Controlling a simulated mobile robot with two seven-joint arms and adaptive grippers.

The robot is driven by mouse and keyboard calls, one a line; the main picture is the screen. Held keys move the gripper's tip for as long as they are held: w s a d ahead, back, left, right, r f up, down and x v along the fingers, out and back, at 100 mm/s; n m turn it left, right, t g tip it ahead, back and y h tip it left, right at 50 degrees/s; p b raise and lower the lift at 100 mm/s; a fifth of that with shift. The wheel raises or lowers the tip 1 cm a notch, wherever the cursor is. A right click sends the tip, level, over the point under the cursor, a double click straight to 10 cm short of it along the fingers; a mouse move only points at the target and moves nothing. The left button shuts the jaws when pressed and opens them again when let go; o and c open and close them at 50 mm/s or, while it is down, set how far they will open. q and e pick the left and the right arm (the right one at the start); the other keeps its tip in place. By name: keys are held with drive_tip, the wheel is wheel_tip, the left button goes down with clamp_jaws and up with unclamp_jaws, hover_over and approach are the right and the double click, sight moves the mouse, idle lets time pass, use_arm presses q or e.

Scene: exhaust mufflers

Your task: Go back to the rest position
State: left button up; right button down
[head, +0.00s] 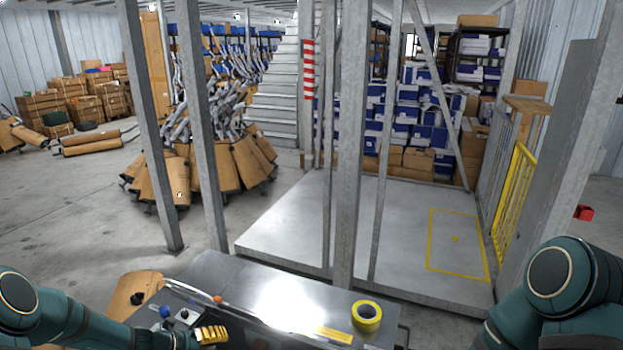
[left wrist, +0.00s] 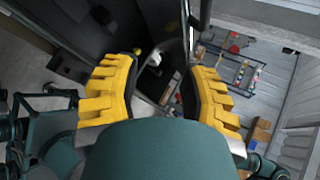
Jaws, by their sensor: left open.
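My left gripper (head: 212,334) shows at the bottom of the head view, with its yellow fingers beside the left end of the grey metal bench (head: 255,285). In the left wrist view the two yellow fingers of the left gripper (left wrist: 160,85) stand apart with nothing between them. My right arm comes in at the lower right of the head view; its gripper is out of the picture.
A roll of yellow tape (head: 367,316) lies on the bench. Metal posts (head: 347,150) rise behind it. A pale platform (head: 385,220) with a yellow-marked square lies beyond. Brown cartons and mufflers (head: 158,180) stand at left, blue-and-white boxes (head: 430,120) at the back.

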use_arm(q)
drive_tip(key=s+d+f+n+g+y+b, duration=0.2)
drive_tip(key=s+d+f+n+b, duration=0.2)
drive_tip(key=n, duration=1.1)
drive_tip(key=s+d+f+n+g+y+b, duration=0.3)
drive_tip(key=s+d+f+n, duration=0.8)
drive_tip(key=s+n, duration=0.5)
drive_tip(key=shift+d+b, duration=0.4)
drive_tip(key=shift+d, duration=0.45)
drive_tip(key=shift+f, duration=0.1)
